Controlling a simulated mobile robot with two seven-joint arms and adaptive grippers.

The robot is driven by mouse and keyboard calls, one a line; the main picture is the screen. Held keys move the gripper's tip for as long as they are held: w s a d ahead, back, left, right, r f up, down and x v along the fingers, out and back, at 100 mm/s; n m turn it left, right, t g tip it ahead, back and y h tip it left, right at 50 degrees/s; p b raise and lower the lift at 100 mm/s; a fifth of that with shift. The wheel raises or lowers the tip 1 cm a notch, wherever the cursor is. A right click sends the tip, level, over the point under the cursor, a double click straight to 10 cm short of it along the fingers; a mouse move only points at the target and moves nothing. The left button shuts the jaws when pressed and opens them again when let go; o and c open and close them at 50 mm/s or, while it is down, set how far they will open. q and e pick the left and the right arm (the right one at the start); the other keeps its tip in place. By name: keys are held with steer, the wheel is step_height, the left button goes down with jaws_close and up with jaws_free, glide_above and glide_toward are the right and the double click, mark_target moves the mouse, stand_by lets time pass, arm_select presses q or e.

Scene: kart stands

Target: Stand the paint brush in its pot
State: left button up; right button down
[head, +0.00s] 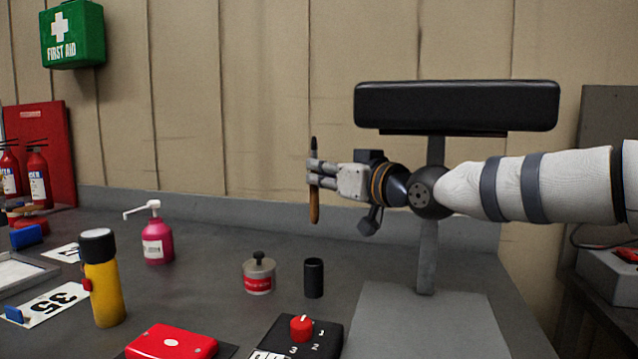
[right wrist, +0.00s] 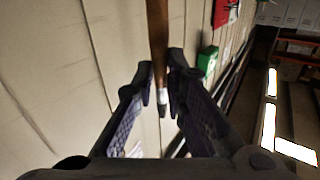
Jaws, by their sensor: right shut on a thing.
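The paint brush (head: 314,206) is in my right gripper (head: 317,178), which is shut on it. It is close to upright, with its brown wooden handle downward and its dark end up. In the right wrist view the brush (right wrist: 157,40) lies between the two dark fingers (right wrist: 162,90). A small black cylinder (head: 314,279), which looks like the pot, stands upright on the table. In the head view the brush's lower end is above it with a clear gap. The inside of the pot is hidden. My left gripper is not in view.
A grey tin with a red label (head: 259,277) stands left of the pot. A black switch box with a red knob (head: 301,327) is in front. A pink pump bottle (head: 157,240) and a yellow flask (head: 103,285) stand left. A black-topped stand (head: 456,106) rises behind my right arm.

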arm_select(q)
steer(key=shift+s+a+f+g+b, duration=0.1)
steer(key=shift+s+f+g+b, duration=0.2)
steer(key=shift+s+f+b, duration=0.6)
arm_select(e)
step_height(320, 180, down, 12)
steer(key=shift+a, duration=0.15)
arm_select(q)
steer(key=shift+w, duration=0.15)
arm_select(e)
steer(key=shift+r, duration=0.15)
steer(key=c, duration=1.6)
jaws_free()
steer(key=shift+o, duration=0.2)
steer(key=v, duration=1.2)
